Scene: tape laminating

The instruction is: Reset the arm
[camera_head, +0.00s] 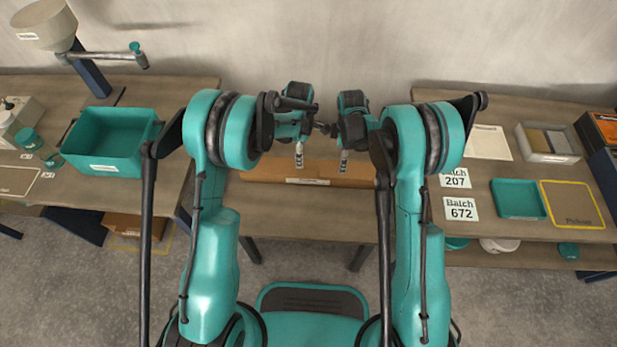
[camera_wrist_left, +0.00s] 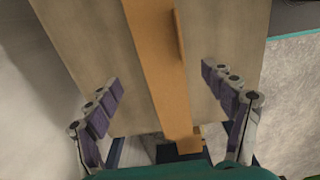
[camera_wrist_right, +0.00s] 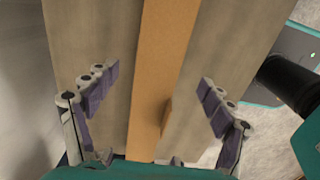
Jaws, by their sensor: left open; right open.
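My left gripper (camera_head: 299,155) and right gripper (camera_head: 345,160) hang close together over the middle table, at the far side. In the left wrist view my left gripper (camera_wrist_left: 165,95) has its fingers spread wide, with nothing between the pads. In the right wrist view my right gripper (camera_wrist_right: 150,90) is also spread wide and empty. Below both lies a long orange-brown strip (camera_head: 320,172) on the table; it runs through the left wrist view (camera_wrist_left: 155,70) and the right wrist view (camera_wrist_right: 158,75). The fingers appear apart from it. My forearms hide part of the table.
A teal bin (camera_head: 108,140) stands on the left table. The right table holds cards marked Batch 207 (camera_head: 455,180) and Batch 672 (camera_head: 461,208), a teal tray (camera_head: 518,200), a yellow-edged Pick-up mat (camera_head: 572,205) and a grey box (camera_head: 548,143). The middle table's front is clear.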

